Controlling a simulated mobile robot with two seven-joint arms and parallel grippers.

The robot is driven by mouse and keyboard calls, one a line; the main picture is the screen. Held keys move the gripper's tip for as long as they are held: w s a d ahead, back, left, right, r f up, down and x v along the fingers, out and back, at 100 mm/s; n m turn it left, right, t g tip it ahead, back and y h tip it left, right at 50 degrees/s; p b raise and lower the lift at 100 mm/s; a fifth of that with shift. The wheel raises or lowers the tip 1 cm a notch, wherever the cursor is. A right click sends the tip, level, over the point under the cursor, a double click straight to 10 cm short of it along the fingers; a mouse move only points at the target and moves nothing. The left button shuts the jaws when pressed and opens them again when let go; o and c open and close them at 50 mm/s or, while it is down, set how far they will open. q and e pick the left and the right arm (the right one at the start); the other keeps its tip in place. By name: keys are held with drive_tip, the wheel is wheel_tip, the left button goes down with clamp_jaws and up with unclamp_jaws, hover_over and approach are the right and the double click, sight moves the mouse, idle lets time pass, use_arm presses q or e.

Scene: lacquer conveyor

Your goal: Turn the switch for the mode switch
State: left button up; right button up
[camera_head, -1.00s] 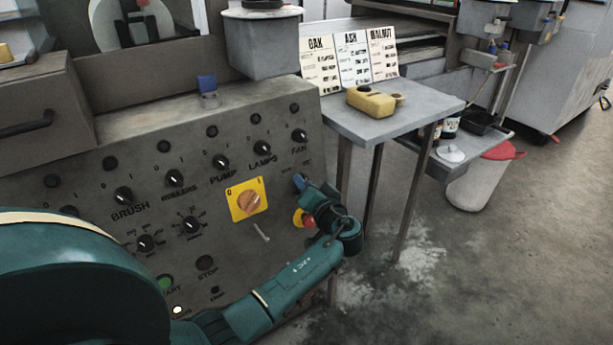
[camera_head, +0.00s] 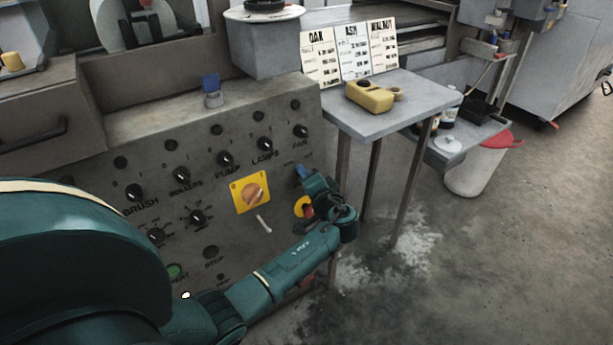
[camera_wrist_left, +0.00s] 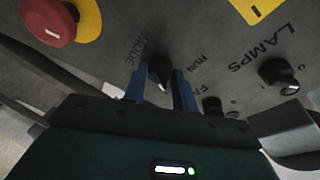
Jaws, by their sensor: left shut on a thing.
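The mode switch (camera_wrist_left: 159,76) is a small dark knob with a pale pointer line, on the grey control panel, beside the printed words MODE and RUN in the left wrist view. My left gripper (camera_wrist_left: 160,84) has its two blue fingers on either side of this knob and is shut on it. In the head view the left gripper (camera_head: 304,173) is at the panel's right edge, below the FAN knob (camera_head: 300,131). There the gripper and wrist hide the mode switch. My right gripper is in neither view.
A red stop button (camera_wrist_left: 48,20) on a yellow base is close to the left gripper. A yellow plate with an orange rotary switch (camera_head: 252,192) and the LAMPS knob (camera_head: 264,144) are nearby. A grey side table (camera_head: 390,115) stands right of the panel.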

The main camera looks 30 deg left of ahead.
use_arm(q)
drive_tip(key=shift+r, duration=0.1)
drive_tip(key=o, duration=1)
drive_tip(key=shift+c, duration=0.2)
drive_tip(key=p+v, duration=0.1)
drive_tip(key=v, duration=1.2)
